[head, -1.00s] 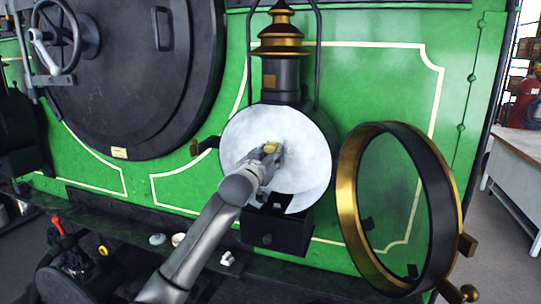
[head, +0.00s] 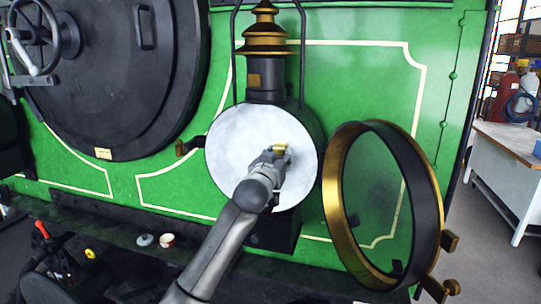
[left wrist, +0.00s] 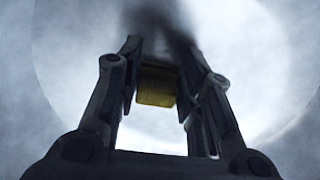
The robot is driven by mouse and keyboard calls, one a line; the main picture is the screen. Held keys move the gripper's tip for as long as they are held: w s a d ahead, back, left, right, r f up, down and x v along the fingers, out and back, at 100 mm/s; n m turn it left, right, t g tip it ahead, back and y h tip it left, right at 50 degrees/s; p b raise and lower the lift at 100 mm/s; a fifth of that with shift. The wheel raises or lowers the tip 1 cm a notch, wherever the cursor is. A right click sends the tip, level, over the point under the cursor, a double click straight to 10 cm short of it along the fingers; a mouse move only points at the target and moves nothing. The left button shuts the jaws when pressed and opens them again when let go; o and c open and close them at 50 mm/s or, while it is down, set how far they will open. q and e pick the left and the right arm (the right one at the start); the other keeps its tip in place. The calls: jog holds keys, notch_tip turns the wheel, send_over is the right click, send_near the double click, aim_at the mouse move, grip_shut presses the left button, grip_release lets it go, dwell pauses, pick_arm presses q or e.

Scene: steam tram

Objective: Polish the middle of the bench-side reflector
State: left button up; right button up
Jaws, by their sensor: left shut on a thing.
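The lamp's reflector (head: 232,150) is a round, pale, cloudy disc facing me in the head view. It also fills most of the left wrist view (left wrist: 260,60). My left gripper (head: 279,152) is shut on a small yellow pad (head: 281,147), in front of the disc a little right of its middle. In the left wrist view the yellow pad (left wrist: 157,88) sits between the fingers, against or very close to the disc. A dark patch shows beyond the fingertips; I cannot tell whether it is soot, shadow or reflection. My arm hides the disc's lower part.
The brass-rimmed round lamp door (head: 337,195) stands open right of the lamp. A black ledge (head: 120,232) runs below, with a small tin (head: 167,240) and a grey-white round item (head: 145,240). A white bench (head: 505,150) is at far right.

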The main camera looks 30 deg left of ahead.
aim_at(260, 151)
pick_arm(q)
jog(key=shift+w+d, duration=0.25)
jog(key=shift+d, duration=0.8)
jog(key=shift+w+d, duration=0.25)
jog(key=shift+d, duration=0.75)
jog(key=shift+p, duration=0.3)
jog(key=shift+s+a+p, duration=0.25)
jog(key=shift+a, duration=0.75)
jog(key=shift+s+a+p, duration=0.25)
jog(key=shift+a, duration=0.75)
jog(key=shift+s+a+p, duration=0.2)
jog(key=shift+a+p, duration=0.1)
jog(key=shift+a, duration=0.45)
jog(key=shift+s+a+p, duration=0.2)
jog(key=shift+a, duration=0.65)
jog(key=shift+s+a+p, duration=0.2)
jog(key=shift+a, duration=0.65)
jog(key=shift+s+a+p, duration=0.2)
jog(key=shift+a, duration=0.65)
